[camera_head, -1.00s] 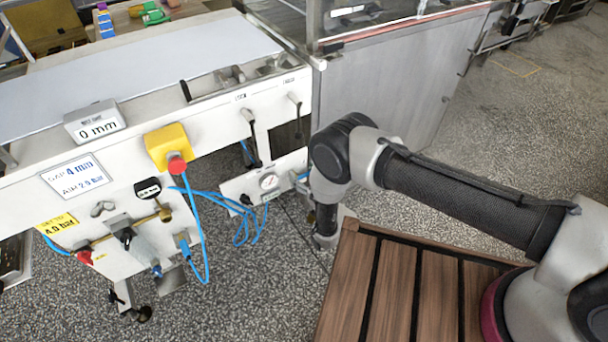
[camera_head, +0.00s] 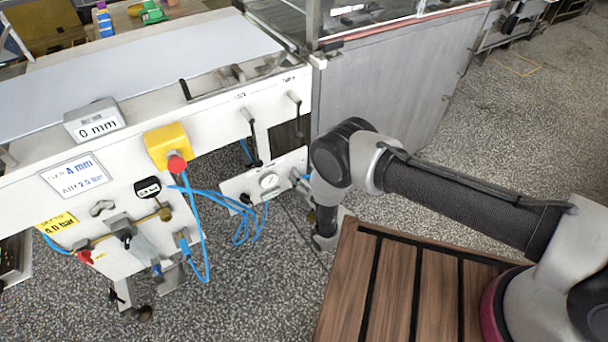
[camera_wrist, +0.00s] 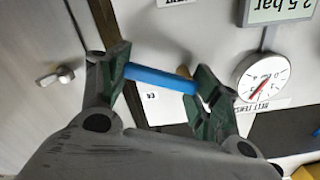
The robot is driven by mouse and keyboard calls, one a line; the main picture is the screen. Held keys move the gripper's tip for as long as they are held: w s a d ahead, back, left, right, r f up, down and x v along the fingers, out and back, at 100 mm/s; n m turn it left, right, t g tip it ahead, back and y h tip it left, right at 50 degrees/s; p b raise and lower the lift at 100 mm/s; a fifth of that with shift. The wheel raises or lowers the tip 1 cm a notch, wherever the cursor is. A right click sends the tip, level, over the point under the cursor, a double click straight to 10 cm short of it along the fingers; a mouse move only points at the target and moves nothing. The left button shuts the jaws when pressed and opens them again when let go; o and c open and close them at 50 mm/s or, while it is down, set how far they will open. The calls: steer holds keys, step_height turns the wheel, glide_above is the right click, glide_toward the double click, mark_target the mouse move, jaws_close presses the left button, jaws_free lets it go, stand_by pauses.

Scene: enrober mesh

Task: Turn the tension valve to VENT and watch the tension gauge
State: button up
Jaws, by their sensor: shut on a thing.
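In the wrist view, my gripper (camera_wrist: 160,88) is shut on a blue bar-shaped handle (camera_wrist: 160,78), which lies between its two fingertips. I take this to be the tension valve's handle; a small label beside it is too small to read, so its setting cannot be told. The white round tension gauge (camera_wrist: 263,76) is right of the gripper, with a red needle and a partly covered "BELT TENS..." label.
A grey display (camera_wrist: 283,9) above the gauge reads 2.5 bar. Blue hoses (camera_head: 240,225) hang left of the gauge panel. A yellow box with a red button (camera_head: 170,150) sits on the machine front. A wooden slatted platform (camera_head: 385,290) is below my arm.

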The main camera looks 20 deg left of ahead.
steer(key=m, duration=0.2)
steer(key=f+m, duration=0.1)
steer(key=m, duration=0.3)
steer(key=shift+s+a+f, duration=0.15)
steer(key=shift+s+a, duration=0.05)
steer(key=shift+s, duration=0.05)
steer(key=m, duration=0.4)
steer(key=s+m, duration=0.1)
steer(key=m, duration=0.1)
steer(key=shift+a+f+m, duration=0.3)
steer(key=shift+a+f, duration=0.05)
steer(key=shift+a, duration=0.05)
steer(key=o, duration=1)
steer(key=shift+o, duration=0.2)
